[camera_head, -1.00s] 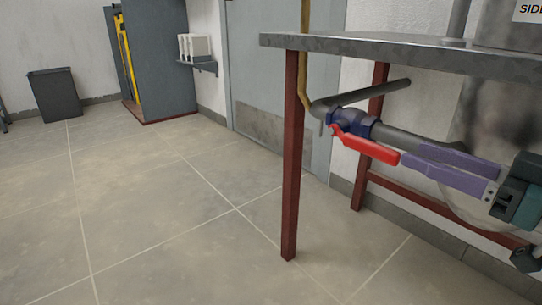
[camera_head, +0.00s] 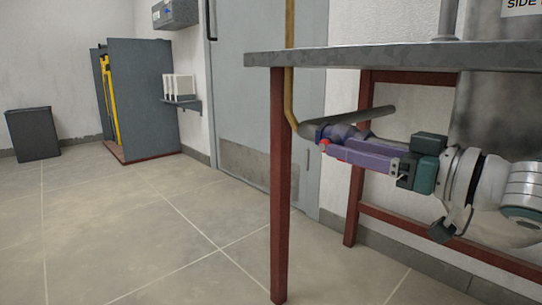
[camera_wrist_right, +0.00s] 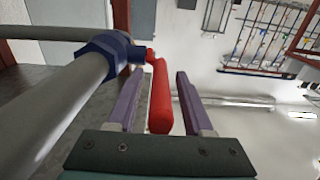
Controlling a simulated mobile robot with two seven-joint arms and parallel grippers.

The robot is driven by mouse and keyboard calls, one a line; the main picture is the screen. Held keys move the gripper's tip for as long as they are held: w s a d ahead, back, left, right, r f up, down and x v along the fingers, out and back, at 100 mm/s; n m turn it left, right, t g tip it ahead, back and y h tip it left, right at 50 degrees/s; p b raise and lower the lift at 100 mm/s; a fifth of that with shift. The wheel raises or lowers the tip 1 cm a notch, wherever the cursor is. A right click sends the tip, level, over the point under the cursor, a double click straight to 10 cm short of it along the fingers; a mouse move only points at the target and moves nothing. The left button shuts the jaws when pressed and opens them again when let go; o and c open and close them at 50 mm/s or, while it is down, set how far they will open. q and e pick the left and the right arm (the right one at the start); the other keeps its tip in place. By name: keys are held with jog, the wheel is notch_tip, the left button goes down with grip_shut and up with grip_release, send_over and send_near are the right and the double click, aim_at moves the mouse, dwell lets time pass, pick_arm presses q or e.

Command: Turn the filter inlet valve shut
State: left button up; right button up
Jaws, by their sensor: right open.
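The filter inlet valve has a blue body (camera_head: 340,131) on a grey pipe below the metal table, and a red lever handle (camera_head: 325,145). In the head view my right gripper (camera_head: 353,150) hides most of the handle. In the right wrist view the red handle (camera_wrist_right: 161,98) lies between the two purple fingers of my right gripper (camera_wrist_right: 158,100), with a gap on each side. The handle points back toward the gripper, roughly along the pipe. The valve's blue body (camera_wrist_right: 112,50) is ahead and to the left. The gripper is open. My left gripper is out of view.
The metal tabletop (camera_head: 400,58) is just above the arm, and its dark red front leg (camera_head: 281,190) stands left of the valve. A thin yellow pipe (camera_head: 289,100) runs down near the leg. The tiled floor (camera_head: 130,220) at left is clear.

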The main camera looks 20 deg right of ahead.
jog(key=shift+w, duration=0.25)
grip_shut()
dwell(0.3)
dwell(0.9)
